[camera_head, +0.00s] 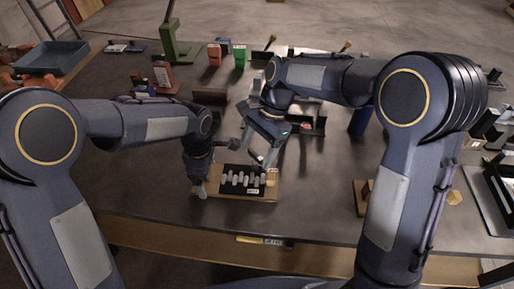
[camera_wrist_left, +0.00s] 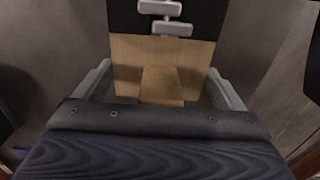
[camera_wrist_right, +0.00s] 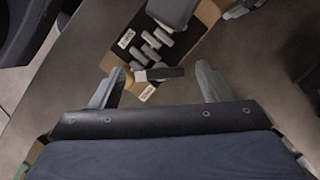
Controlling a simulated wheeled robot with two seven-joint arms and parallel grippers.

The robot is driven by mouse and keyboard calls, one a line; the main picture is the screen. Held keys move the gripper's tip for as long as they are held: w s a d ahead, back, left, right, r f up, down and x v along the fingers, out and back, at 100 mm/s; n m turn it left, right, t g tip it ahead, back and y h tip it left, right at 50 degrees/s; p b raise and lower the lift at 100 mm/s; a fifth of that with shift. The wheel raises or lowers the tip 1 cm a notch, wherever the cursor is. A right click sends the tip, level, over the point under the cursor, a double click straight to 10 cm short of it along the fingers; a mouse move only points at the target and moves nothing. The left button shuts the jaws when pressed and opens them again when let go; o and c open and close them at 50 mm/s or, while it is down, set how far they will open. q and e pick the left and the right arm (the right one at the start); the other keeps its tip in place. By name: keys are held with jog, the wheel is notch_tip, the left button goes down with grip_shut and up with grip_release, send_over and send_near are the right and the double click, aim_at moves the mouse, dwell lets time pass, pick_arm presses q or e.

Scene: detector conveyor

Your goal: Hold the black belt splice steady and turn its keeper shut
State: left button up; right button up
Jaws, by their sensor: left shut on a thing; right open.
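The black belt splice (camera_head: 240,181) lies on a wooden board on the table, with a row of grey metal segments across it. It also shows in the right wrist view (camera_wrist_right: 137,47) and at the top of the left wrist view (camera_wrist_left: 190,14). My left gripper (camera_head: 204,182) is shut on the board's left end, its fingers on both sides of the wood (camera_wrist_left: 132,62). My right gripper (camera_head: 264,158) is open above the splice's right part. In the right wrist view a short grey bar (camera_wrist_right: 163,73), perhaps the keeper, lies between and beyond the open fingers, apart from them.
A blue tray (camera_head: 52,58) stands at the far left. A green stand (camera_head: 172,42), red and green blocks (camera_head: 240,57) and a dark blue cylinder (camera_head: 361,121) stand further back. A small wooden piece (camera_head: 362,196) lies to the right.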

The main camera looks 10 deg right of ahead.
jog(key=c, duration=1)
jog(key=m+t, duration=0.1)
jog(key=m, duration=0.3)
jog(key=shift+s+t, duration=0.15)
jog(key=shift+t, duration=0.25)
jog(key=m, duration=0.2)
jog(key=m+t, duration=0.1)
jog(key=m, duration=0.1)
jog(key=shift+s+m+t, duration=0.1)
jog(key=shift+m+t, duration=0.2)
jog(key=o, duration=1)
